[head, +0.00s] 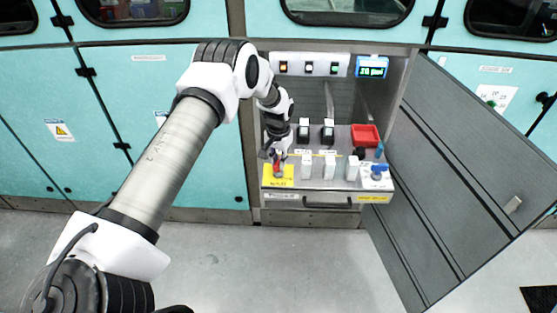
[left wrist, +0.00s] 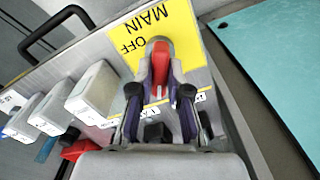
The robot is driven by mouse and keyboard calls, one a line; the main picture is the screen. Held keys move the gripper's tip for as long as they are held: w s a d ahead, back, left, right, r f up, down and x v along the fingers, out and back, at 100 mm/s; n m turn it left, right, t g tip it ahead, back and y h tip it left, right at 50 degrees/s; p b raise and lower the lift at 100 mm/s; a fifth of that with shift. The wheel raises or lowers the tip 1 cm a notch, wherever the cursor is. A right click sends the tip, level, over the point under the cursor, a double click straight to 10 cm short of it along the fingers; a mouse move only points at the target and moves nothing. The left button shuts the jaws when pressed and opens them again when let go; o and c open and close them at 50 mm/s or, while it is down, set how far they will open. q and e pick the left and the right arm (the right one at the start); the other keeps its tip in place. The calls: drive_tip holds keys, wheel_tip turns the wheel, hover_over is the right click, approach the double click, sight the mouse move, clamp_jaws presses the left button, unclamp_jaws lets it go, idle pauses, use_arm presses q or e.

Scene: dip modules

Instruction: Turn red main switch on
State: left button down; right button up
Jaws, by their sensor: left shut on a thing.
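The red main switch (head: 278,168) stands on a yellow plate (head: 287,182) at the front left of the pull-out shelf in the open cabinet. My left gripper (head: 274,157) reaches down over it from above. In the left wrist view the red switch lever (left wrist: 160,62) rises from a round grey base on the yellow plate, which reads "MAIN" and "OFF". The fingers of my left gripper (left wrist: 160,92) are on either side of the lever and shut on it. The lever's lower end is partly hidden between the fingers. My right gripper is not in view.
White modules (head: 306,166) stand in a row right of the switch, close to the gripper. Behind are black modules (head: 328,132) and a red tray (head: 365,135). The grey cabinet door (head: 460,150) hangs open at the right. The floor in front is clear.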

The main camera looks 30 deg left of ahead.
sight(278, 161)
use_arm(q)
drive_tip(key=n, duration=0.5)
drive_tip(key=shift+n, duration=0.3)
idle(0.4)
drive_tip(key=c, duration=1.1)
unclamp_jaws()
wheel_tip(278, 161, up, 12)
drive_tip(key=shift+f, duration=0.1)
